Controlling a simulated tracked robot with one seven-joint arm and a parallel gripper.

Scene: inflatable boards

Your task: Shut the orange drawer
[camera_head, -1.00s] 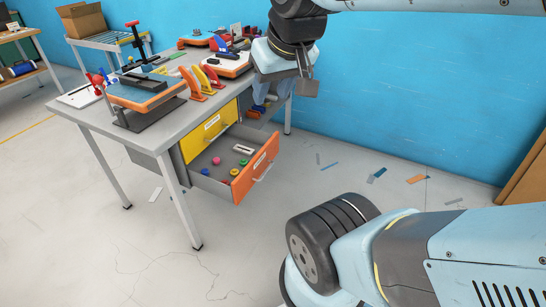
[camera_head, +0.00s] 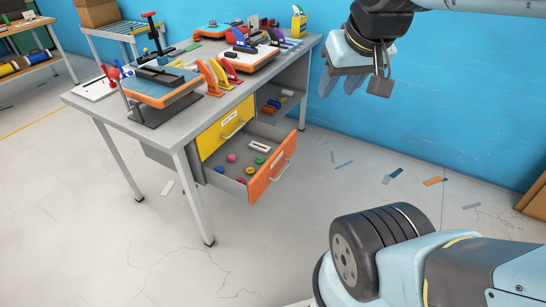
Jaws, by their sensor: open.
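The orange drawer (camera_head: 272,171) is pulled out from the grey workbench, below the shut yellow drawer (camera_head: 227,127). It has a pale bar handle on its front. Inside it lie several small coloured round pieces and a pale rectangular piece (camera_head: 260,146). My gripper (camera_head: 340,86) hangs at the upper right, in front of the blue wall, up and to the right of the orange drawer and apart from it. Its fingers are open, partly hidden by the wrist, and hold nothing that I can see.
The workbench top (camera_head: 190,127) carries a press-like tool, orange and yellow clamps and boards. An open compartment (camera_head: 275,103) with small items is beside the yellow drawer. Floor in front of the drawer is mostly clear, with scattered scraps (camera_head: 344,164) near the wall.

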